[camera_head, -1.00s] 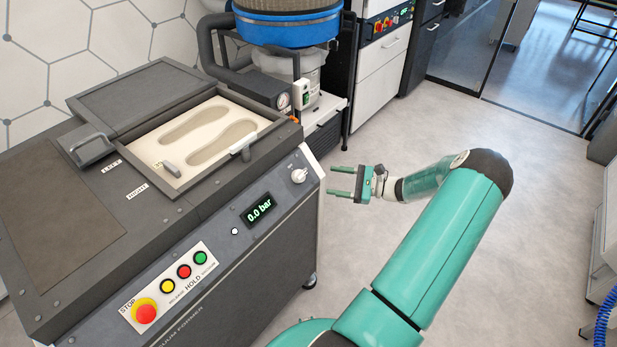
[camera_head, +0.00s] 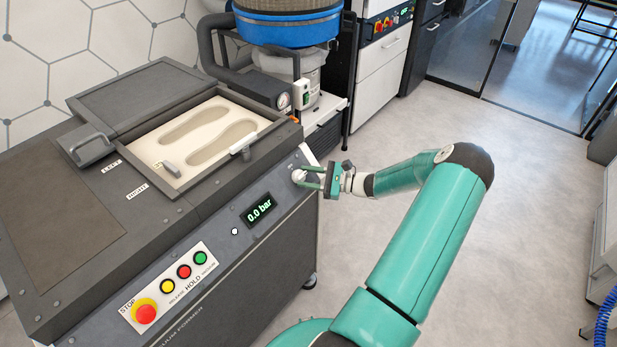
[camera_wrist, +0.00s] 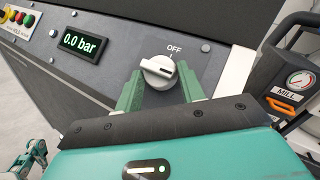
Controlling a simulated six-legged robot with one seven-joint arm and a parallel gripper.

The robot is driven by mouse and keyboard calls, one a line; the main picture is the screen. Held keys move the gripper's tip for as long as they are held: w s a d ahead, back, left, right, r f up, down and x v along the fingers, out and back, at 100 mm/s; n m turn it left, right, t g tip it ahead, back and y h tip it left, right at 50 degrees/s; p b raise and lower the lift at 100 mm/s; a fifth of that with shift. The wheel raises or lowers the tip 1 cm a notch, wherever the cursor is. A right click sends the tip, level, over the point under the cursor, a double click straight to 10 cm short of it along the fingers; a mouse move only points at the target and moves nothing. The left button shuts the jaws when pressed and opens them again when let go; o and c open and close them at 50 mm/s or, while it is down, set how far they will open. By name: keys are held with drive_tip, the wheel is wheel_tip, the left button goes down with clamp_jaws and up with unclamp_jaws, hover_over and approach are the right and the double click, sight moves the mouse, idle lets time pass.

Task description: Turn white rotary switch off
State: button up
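The white rotary switch (camera_head: 298,175) is on the right end of the vacuum former's sloped front panel. In the wrist view the switch (camera_wrist: 159,70) shows close up, below an "OFF" label (camera_wrist: 174,49). A dark line on its face slants and does not point straight at the label. My gripper (camera_head: 308,178) is at the panel with its two green fingers apart, one on each side of the switch. In the wrist view my gripper (camera_wrist: 160,88) has gaps between the fingers and the knob; contact is not clear.
The display (camera_head: 259,210) reads 0.0 bar. Coloured buttons (camera_head: 184,271) and a red stop button (camera_head: 145,313) lie farther left on the panel. An insole tray (camera_head: 215,135) is on top. A gauge marked MILL (camera_wrist: 300,80) is at the right. Open floor lies right of the machine.

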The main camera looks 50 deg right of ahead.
drive_tip(key=c, duration=0.3)
drive_tip(key=shift+n+g+y, duration=0.3)
drive_tip(key=shift+n, duration=0.2)
drive_tip(key=n+g, duration=0.2)
drive_tip(key=n, duration=0.1)
drive_tip(key=n+g+y, duration=0.1)
drive_tip(key=shift+w+d+r, duration=0.25)
drive_tip(key=n+g, duration=0.3)
drive_tip(key=n, duration=0.1)
drive_tip(key=shift+w+d+r, duration=0.1)
drive_tip(key=shift+w+r, duration=0.15)
drive_tip(key=n+g, duration=0.2)
drive_tip(key=n, duration=0.1)
drive_tip(key=n+g, duration=0.1)
drive_tip(key=g, duration=0.1)
drive_tip(key=shift+w+r+h, duration=0.25)
drive_tip(key=shift+r+h, duration=0.1)
drive_tip(key=shift+h, duration=0.05)
drive_tip(key=n+g+h, duration=0.2)
drive_tip(key=n, duration=0.2)
drive_tip(key=shift+w+a+r+n+g+h, duration=0.25)
drive_tip(key=shift+a+n+g+h, duration=0.05)
drive_tip(key=shift+n+g+h, duration=0.1)
drive_tip(key=o, duration=0.9)
